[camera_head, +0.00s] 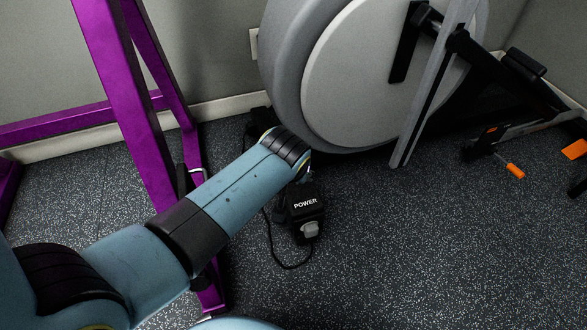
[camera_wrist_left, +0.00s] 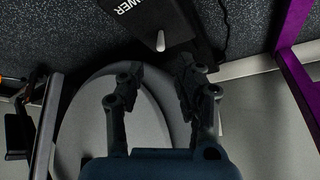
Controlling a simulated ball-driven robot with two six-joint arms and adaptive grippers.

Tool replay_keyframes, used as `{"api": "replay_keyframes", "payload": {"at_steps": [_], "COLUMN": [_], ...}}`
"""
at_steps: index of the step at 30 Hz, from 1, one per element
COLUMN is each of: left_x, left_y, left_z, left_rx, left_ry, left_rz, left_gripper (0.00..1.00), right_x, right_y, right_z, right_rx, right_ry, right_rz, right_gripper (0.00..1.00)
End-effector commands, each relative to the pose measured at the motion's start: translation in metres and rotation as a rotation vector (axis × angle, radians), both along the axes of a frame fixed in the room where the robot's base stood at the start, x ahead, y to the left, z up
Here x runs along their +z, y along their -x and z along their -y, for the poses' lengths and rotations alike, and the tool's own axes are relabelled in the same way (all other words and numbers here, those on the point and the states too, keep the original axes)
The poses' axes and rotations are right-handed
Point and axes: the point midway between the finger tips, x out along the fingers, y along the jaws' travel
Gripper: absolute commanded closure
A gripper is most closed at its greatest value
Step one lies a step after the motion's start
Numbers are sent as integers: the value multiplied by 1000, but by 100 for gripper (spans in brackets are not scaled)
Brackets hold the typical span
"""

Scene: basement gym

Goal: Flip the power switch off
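A black power box (camera_head: 305,206) labelled POWER stands near the floor beside the large grey wheel, with a light grey switch lever (camera_head: 310,230) on its lower front. In the left wrist view the box (camera_wrist_left: 150,18) is at the top, partly cut off, and its lever (camera_wrist_left: 160,41) points toward my left gripper (camera_wrist_left: 157,72). The two fingers are apart with nothing between them. The lever lies just beyond the fingertips, roughly in line with the gap; I see no clear contact. In the head view my left wrist largely hides the gripper. My right gripper is not in view.
A grey exercise machine with a large round wheel housing (camera_head: 375,75) stands behind the box. A purple metal frame (camera_head: 128,110) rises at the left. A black cable (camera_head: 283,264) loops on the speckled floor.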

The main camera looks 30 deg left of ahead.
Motion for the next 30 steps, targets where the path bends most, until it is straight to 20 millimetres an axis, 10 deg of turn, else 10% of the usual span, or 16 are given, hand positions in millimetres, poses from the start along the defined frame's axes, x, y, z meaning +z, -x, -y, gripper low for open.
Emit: {"api": "replay_keyframes", "payload": {"at_steps": [22,30], "left_x": [34,17], "left_y": [19,40], "left_z": [7,15], "left_rx": [-23,-406], "left_ry": [-13,-154], "left_rz": [-6,-178], "left_gripper": [66,66], "right_x": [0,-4], "right_y": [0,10], "right_z": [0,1], "right_rx": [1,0], "right_ry": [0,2], "right_rz": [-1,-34], "right_gripper": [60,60]}}
